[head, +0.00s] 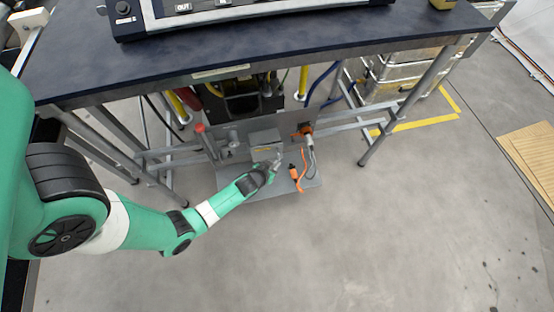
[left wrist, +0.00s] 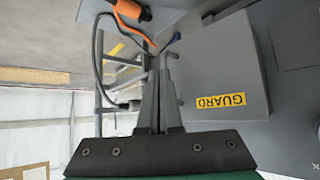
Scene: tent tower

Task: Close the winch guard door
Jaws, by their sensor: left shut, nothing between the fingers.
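The winch guard door (head: 266,149) is a grey panel with a yellow label on a grey box under the dark table. My left gripper (head: 276,163) is low in front of the box, at the door's right side. In the left wrist view its fingers (left wrist: 160,68) are together and empty, beside the door's edge; whether they touch it is unclear. My right gripper is not in view.
An orange connector (head: 292,171) with an orange cable lies right of my gripper, and it shows in the wrist view (left wrist: 130,10). A red-knobbed lever (head: 200,128) stands left of the box. The dark tabletop (head: 300,37) overhangs. Metal cases (head: 395,75) stand back right. The front floor is clear.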

